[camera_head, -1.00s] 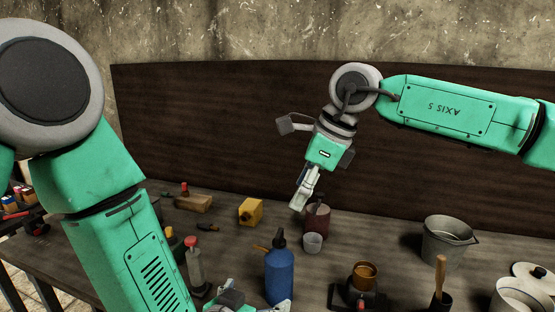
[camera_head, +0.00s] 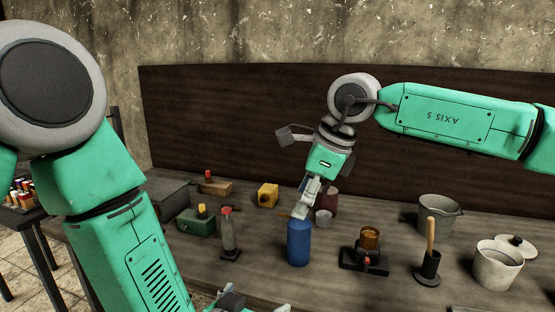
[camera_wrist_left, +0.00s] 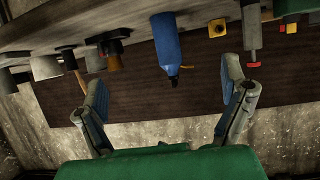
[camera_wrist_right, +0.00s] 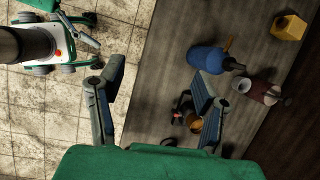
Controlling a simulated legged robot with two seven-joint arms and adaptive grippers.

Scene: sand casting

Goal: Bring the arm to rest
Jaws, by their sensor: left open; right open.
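My right arm (camera_head: 440,115) comes in from the right, and its wrist hangs down over the table. Its gripper (camera_head: 308,200) is in front of the top of the blue bottle (camera_head: 298,243) in the head view. In the right wrist view the fingers (camera_wrist_right: 155,85) are spread with nothing held between them. My left arm (camera_head: 125,240) comes down along the left side. Its gripper (camera_head: 250,303) shows only partly at the bottom edge. In the left wrist view its fingers (camera_wrist_left: 165,75) are wide apart and empty, with the blue bottle beyond them.
The wooden table (camera_head: 345,295) holds a red-capped bottle (camera_head: 229,230), a yellow block (camera_head: 267,195), a burner with an amber cup (camera_head: 368,240), a metal bucket (camera_head: 438,213) and a white pot (camera_head: 496,268). A dark back panel (camera_head: 240,120) stands behind. A side table (camera_head: 22,215) is at left.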

